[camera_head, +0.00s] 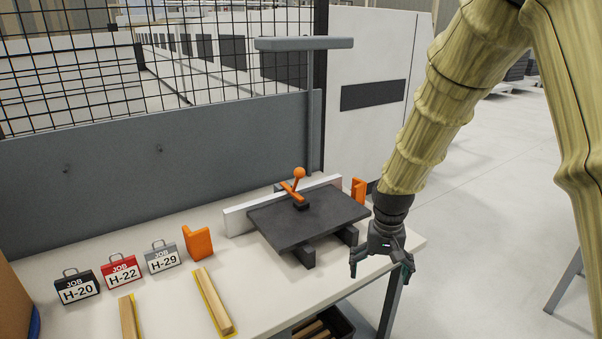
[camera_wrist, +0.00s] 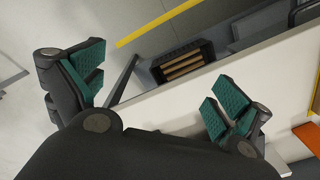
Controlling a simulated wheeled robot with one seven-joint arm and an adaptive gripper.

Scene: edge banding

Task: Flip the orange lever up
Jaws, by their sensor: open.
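The orange lever (camera_head: 291,192) sits on a small dark base on the dark panel (camera_head: 318,221), with an orange ball knob (camera_head: 299,172) on a short stem above it. My gripper (camera_head: 382,270) hangs in front of the table's right end, to the right of the lever and apart from it. In the wrist view my gripper (camera_wrist: 155,95) shows two spread fingers with green pads and nothing between them. The lever does not show in the wrist view.
A white fence bar (camera_head: 235,220) runs behind the panel. A dark bin with wood strips (camera_wrist: 183,65) stands below the table edge. A grey overhead arm (camera_head: 304,44) rises behind.

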